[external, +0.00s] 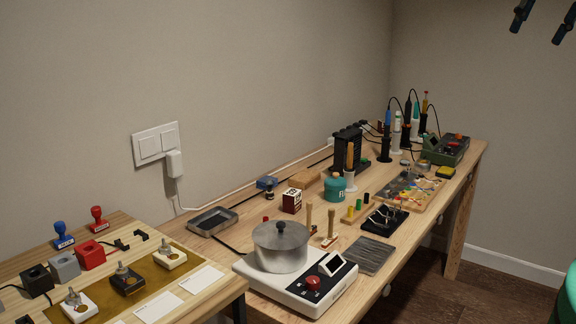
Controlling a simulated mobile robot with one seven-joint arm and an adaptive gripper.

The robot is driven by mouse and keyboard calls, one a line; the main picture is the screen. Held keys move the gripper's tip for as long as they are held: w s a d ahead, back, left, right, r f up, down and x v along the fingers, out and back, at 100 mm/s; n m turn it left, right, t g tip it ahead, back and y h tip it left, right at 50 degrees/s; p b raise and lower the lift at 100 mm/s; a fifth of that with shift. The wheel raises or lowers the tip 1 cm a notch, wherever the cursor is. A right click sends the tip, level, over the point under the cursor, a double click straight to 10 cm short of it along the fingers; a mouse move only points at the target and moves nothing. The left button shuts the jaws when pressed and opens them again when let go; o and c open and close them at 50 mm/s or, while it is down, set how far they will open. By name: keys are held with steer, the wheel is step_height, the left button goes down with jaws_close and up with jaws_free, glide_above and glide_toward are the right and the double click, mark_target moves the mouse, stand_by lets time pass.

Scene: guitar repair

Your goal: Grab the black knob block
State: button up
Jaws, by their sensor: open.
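The black knob block (127,283) is a small black block with a metal knob standing up from its top. It rests on the brown mat (195,268) on the near-left table. A white knob block (76,308) is nearer on the same mat, and another pale knob block (169,257) is farther back, so the black one stands between them. My gripper (538,32) shows only as two dark fingertips at the top right corner. They are spread apart with nothing between them, high up and far from the block.
A black cube (38,280), a grey cube (64,267) and a red cube (90,255) stand left of the mat. White cards (202,279) lie on its right. A scale (305,290) bearing a pot (280,247) is on the long, cluttered neighbouring table.

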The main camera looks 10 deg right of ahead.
steer(key=w+a+n+g, duration=0.2)
steer(key=w+a+n, duration=0.7)
steer(key=a, duration=0.9)
steer(key=w+a+f+n+g+b, duration=0.1)
steer(key=w+a+f+n, duration=0.15)
steer(key=a, duration=0.85)
steer(key=w+a+f+n, duration=0.2)
steer(key=w+a+f, duration=0.15)
steer(key=a, duration=0.65)
steer(key=n+g+b, duration=0.1)
steer(key=n+g, duration=0.1)
steer(key=n, duration=0.9)
glide_above(123, 273)
step_height(123, 273, down, 22)
steer(key=shift+f+h, duration=0.25)
steer(key=shift+h, duration=0.05)
step_height(123, 273, down, 9)
steer(key=shift+r+b, duration=0.2)
steer(key=shift+b, duration=0.6)
